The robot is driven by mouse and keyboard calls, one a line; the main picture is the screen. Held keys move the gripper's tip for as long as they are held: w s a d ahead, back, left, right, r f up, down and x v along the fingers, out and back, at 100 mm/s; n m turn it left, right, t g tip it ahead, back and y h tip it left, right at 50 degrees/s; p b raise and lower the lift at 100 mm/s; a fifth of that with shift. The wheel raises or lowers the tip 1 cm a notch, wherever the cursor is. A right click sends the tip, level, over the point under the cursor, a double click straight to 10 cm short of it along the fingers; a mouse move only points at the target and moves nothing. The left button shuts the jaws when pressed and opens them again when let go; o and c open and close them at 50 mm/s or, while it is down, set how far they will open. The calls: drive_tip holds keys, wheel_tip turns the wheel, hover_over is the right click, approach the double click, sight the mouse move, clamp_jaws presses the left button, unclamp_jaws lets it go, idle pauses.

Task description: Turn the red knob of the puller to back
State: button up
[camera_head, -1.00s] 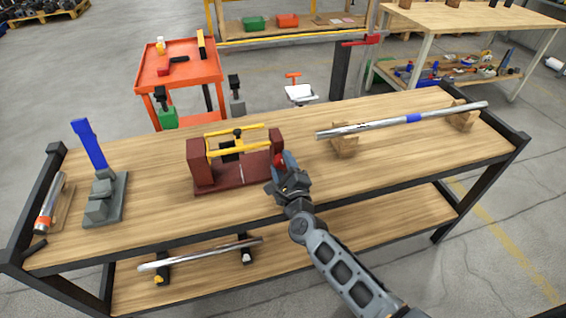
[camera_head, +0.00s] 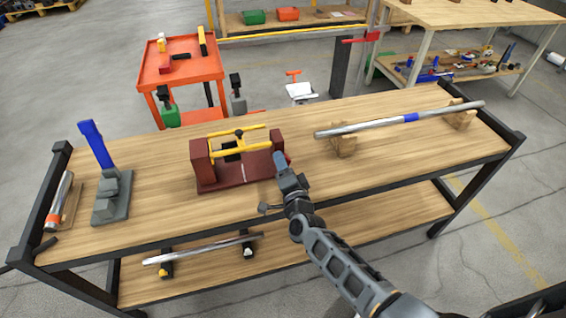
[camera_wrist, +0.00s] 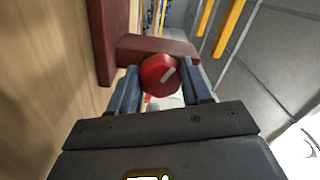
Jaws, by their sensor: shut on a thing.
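The puller (camera_head: 203,165) stands on the workbench, a dark red frame on a base with two yellow bars across its top. Its red knob (camera_wrist: 157,68) is on the end facing my wrist camera and has a white pointer line slanting up to the right in that view. My gripper (camera_head: 280,158) is at the puller's right end. In the wrist view its two fingers (camera_wrist: 163,82) are on either side of the knob, shut on it. In the head view the fingers mostly hide the knob.
On the bench (camera_head: 390,155), a grey device with a blue lever (camera_head: 96,145) stands left. A steel bar (camera_head: 370,126) rests on wooden blocks to the right. Bare bench top lies around the puller. A red cart (camera_head: 178,70) stands behind.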

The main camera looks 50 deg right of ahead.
drive_tip(key=n, duration=0.5)
drive_tip(key=shift+w, duration=0.1)
drive_tip(key=shift+n, duration=0.3)
idle(0.4)
drive_tip(key=o, duration=1.1)
drive_tip(key=shift+f, duration=0.1)
drive_tip(key=shift+c, duration=0.2)
drive_tip(key=shift+s+a+f, duration=0.1)
drive_tip(key=shift+s+a, duration=0.15)
drive_tip(key=shift+s, duration=0.25)
drive_tip(key=shift+v, duration=3.4)
